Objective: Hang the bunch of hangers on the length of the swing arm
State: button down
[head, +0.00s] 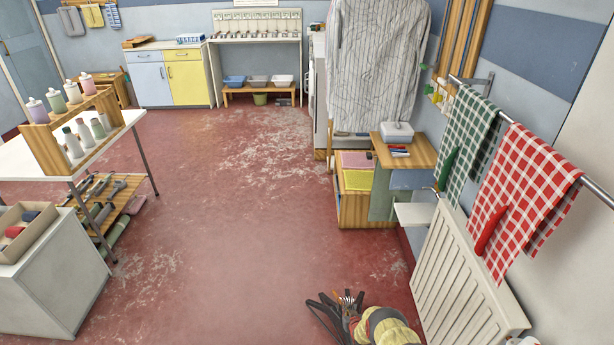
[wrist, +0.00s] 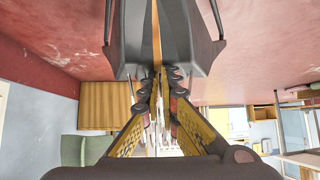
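My gripper (head: 352,312) is low at the bottom of the head view, to the left of the radiator. In the wrist view its two yellow fingers with dark tips (wrist: 158,92) close around the bunch of hangers (wrist: 187,45). The bunch is mostly dark grey with an orange-brown strip, and thin metal hooks show between the fingers. In the head view the dark hangers (head: 322,312) stick out to the left of the gripper. A metal rail (head: 530,135) runs along the right wall, apart from the hangers; I cannot tell whether it is the swing arm.
A green checked cloth (head: 466,135) and a red checked cloth (head: 520,195) hang on the rail above a white radiator (head: 455,280). A wooden cabinet (head: 367,207) stands behind. Shelving with bottles (head: 75,130) is at left. The middle of the red floor (head: 225,230) is clear.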

jog(key=shift+w+a+r, duration=0.1)
jog(key=shift+w+a, duration=0.05)
jog(key=shift+w, duration=1.1)
